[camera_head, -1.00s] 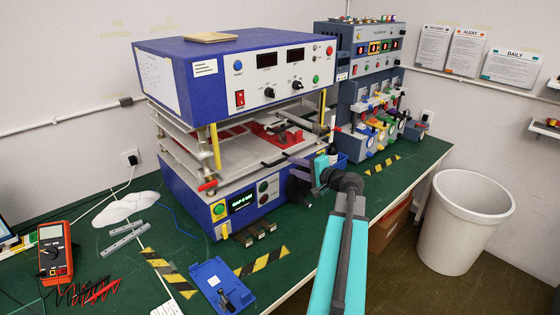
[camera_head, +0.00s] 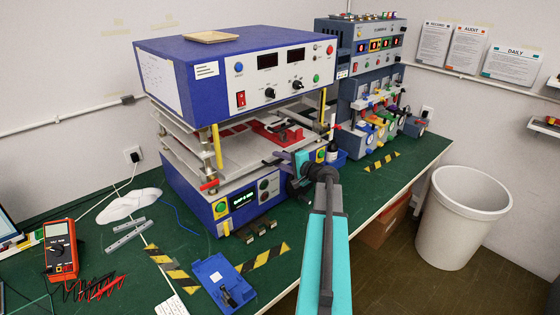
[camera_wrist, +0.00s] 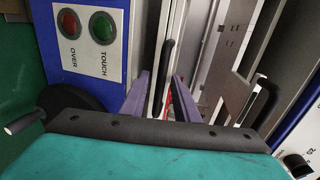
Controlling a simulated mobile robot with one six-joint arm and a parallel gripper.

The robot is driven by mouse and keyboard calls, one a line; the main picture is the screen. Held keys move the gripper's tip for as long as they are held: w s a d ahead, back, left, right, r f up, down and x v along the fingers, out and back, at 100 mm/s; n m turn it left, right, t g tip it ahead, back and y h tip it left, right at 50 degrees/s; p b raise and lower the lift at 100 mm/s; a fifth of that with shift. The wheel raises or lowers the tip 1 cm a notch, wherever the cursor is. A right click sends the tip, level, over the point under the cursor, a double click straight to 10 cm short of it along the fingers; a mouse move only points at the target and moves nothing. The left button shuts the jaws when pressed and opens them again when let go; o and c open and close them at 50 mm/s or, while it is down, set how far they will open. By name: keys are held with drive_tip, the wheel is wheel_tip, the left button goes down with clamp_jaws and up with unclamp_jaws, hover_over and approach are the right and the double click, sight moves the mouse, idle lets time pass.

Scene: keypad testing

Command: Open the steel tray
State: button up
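The steel tray (camera_head: 232,148) is a flat grey plate in the middle opening of the blue machine (camera_head: 225,65), with a red fixture on it. Its front edge faces my arm. My gripper (camera_head: 287,157) is at the front right of the tray, its tips partly hidden by my wrist in the head view. In the wrist view, the two purple fingers of my gripper (camera_wrist: 160,78) stand apart. A black bar handle (camera_wrist: 166,62) shows between and beyond them, with bare space on both sides. Whether the fingers touch it is unclear.
A second black handle (camera_wrist: 264,103) is to the right in the wrist view. Green and red buttons (camera_wrist: 85,25) are on the machine's front at left. A grey-blue test station (camera_head: 375,80) stands to the right. A blue fixture (camera_head: 222,280) lies on the green table in front.

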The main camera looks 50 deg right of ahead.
clamp_jaws()
drive_tip(key=shift+s+a, duration=0.1)
drive_tip(key=shift+a, duration=0.05)
drive_tip(key=shift+f, duration=0.1)
